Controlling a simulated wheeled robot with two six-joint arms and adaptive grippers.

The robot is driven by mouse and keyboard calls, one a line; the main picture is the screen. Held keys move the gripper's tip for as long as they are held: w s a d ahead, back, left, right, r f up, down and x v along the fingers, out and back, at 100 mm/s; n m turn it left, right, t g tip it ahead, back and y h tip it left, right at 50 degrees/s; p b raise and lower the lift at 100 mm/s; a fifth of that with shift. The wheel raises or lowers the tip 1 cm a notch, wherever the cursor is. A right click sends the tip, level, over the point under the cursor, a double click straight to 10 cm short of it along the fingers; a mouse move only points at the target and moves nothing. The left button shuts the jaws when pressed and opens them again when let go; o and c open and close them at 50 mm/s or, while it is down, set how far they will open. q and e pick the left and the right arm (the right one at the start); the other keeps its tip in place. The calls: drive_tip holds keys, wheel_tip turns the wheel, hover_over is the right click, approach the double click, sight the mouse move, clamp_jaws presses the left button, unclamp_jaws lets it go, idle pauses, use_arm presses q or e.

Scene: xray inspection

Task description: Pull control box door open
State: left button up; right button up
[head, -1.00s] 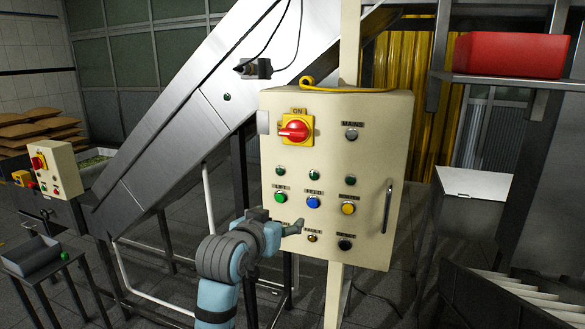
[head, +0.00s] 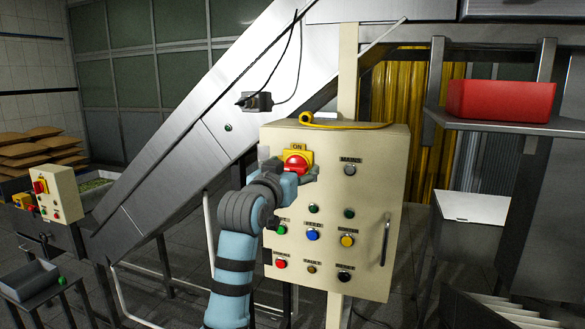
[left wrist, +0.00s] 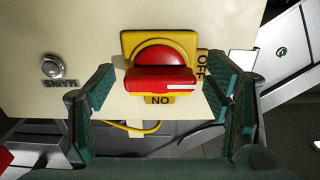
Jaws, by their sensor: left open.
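The cream control box (head: 335,265) stands at the centre of the head view, its door shut. A dark upright door handle (head: 384,240) is on its right side. A red rotary switch (head: 295,162) on a yellow plate sits at its upper left. My left gripper (head: 288,173) is in front of this switch and hides its lower part. In the left wrist view the open fingers of the left gripper (left wrist: 162,85) stand on either side of the red switch (left wrist: 160,75), with gaps showing. The view is upside down, with ON and OFF labels. My right gripper is not in view.
Several coloured buttons and lamps, such as a blue button (head: 312,234), cover the door below the switch. A yellow cable (head: 345,124) lies on top of the box. A metal chute (head: 190,140) slopes behind. A red bin (head: 501,100) stands on a shelf at right.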

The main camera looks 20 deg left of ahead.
use_arm(q)
drive_tip(key=shift+f, duration=0.1)
drive_tip(key=c, duration=1.7)
